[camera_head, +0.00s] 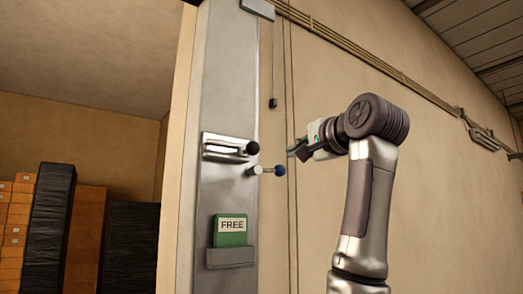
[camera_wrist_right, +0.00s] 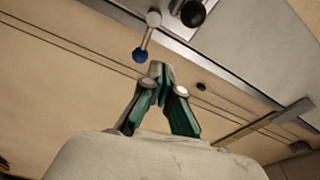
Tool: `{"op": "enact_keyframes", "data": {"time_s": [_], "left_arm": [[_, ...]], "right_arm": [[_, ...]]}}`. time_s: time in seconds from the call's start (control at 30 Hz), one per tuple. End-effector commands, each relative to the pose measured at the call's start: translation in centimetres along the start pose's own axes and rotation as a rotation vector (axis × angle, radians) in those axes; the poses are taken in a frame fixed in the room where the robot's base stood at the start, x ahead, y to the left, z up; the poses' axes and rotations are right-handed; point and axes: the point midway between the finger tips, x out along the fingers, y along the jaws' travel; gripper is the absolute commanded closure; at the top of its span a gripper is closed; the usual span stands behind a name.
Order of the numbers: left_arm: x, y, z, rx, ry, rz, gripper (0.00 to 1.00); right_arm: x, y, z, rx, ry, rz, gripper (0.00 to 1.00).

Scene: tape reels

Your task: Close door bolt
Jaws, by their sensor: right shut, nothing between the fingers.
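A metal bolt plate (camera_head: 222,148) with a pale slot is fixed to the grey metal door post. A black knob (camera_head: 253,148) sits at its right end, and it also shows in the right wrist view (camera_wrist_right: 193,13). Just below, a short metal rod with a blue ball end (camera_head: 279,171) sticks out to the right; the blue ball shows in the wrist view (camera_wrist_right: 140,56) too. My right gripper (camera_head: 292,151) is shut and empty. It is to the right of the black knob and slightly above the blue ball, apart from both. My left gripper is not in view.
A green FREE card (camera_head: 231,230) sits in a holder (camera_head: 230,257) low on the post. A thin cord with a dark end (camera_head: 272,102) hangs above the knobs. Dark stacks (camera_head: 50,222) and orange boxes stand in the room at left. Beige wall fills the right.

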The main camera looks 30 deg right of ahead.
Motion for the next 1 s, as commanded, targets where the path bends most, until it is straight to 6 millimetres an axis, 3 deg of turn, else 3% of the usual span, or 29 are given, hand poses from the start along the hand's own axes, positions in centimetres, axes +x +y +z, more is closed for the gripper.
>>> {"op": "enact_keyframes", "data": {"time_s": [0.1, 0.23, 0.7, 1.0], "left_arm": [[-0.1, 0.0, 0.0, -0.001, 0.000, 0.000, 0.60], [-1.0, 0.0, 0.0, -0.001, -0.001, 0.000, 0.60], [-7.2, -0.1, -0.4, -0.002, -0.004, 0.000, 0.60], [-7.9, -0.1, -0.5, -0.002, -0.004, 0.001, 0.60]], "right_arm": [[-1.2, -1.8, -0.5, 0.027, -0.002, -0.024, 1.00], [-0.2, -2.2, -0.6, 0.031, -0.003, -0.024, 1.00], [8.8, -2.6, -0.2, 0.025, -0.003, -0.026, 1.00], [7.4, -2.2, 3.0, 0.026, -0.002, -0.027, 1.00]]}}
